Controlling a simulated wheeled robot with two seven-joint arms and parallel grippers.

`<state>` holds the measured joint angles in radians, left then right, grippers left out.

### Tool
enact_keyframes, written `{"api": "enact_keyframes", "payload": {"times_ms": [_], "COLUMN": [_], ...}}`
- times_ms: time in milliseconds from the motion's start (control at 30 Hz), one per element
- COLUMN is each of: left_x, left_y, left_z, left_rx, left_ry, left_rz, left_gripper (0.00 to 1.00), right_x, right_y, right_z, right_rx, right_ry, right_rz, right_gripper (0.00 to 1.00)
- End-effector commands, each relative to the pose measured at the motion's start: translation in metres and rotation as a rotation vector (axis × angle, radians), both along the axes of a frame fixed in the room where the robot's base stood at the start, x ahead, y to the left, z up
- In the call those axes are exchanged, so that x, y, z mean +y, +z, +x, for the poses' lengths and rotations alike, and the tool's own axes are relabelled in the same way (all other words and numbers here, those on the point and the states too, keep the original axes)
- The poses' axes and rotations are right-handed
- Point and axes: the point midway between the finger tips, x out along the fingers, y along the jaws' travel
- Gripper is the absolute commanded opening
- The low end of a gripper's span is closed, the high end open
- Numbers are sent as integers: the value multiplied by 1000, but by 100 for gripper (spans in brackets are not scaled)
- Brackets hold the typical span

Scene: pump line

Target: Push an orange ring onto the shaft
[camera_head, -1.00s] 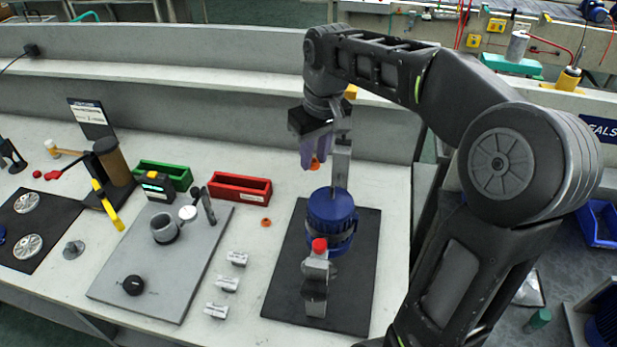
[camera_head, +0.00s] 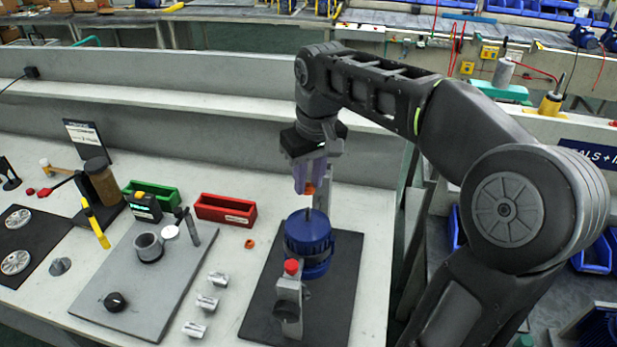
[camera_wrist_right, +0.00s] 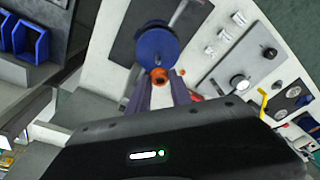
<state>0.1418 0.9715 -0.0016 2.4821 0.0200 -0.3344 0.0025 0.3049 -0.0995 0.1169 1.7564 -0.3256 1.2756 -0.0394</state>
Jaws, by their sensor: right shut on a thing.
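My right gripper (camera_head: 309,188) points down above the blue pump (camera_head: 309,236) and is shut on an orange ring (camera_head: 310,189). The same ring (camera_wrist_right: 159,75) shows between the fingertips in the right wrist view, in front of the blue pump (camera_wrist_right: 156,47). The thin upright shaft (camera_head: 307,214) rises from the pump's top, and the ring is close above its tip; I cannot tell if they touch. A second orange ring (camera_head: 249,244) lies on the table left of the pump. My left gripper is not in view.
The pump stands on a black mat (camera_head: 262,290) behind a clamp with a red knob (camera_head: 291,267). Left are a red bin (camera_head: 226,211), a green bin (camera_head: 165,193), a grey plate (camera_head: 150,290) and several metal blocks (camera_head: 207,303). A low wall runs behind.

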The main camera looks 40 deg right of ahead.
Motion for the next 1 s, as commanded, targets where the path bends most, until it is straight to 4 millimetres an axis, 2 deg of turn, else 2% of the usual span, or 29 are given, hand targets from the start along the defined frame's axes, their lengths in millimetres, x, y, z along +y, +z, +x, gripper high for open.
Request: {"api": "enact_keyframes", "payload": {"times_ms": [433,1000], "left_x": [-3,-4], "left_y": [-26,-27], "left_z": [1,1], "left_rx": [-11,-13], "left_ry": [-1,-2], "left_rz": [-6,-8], "left_gripper": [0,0], "right_x": [0,0], "right_y": [-38,-41], "right_z": [0,0], "right_rx": [1,0], "right_ry": [0,0], "right_rz": [0,0], "right_gripper": [3,3]}}
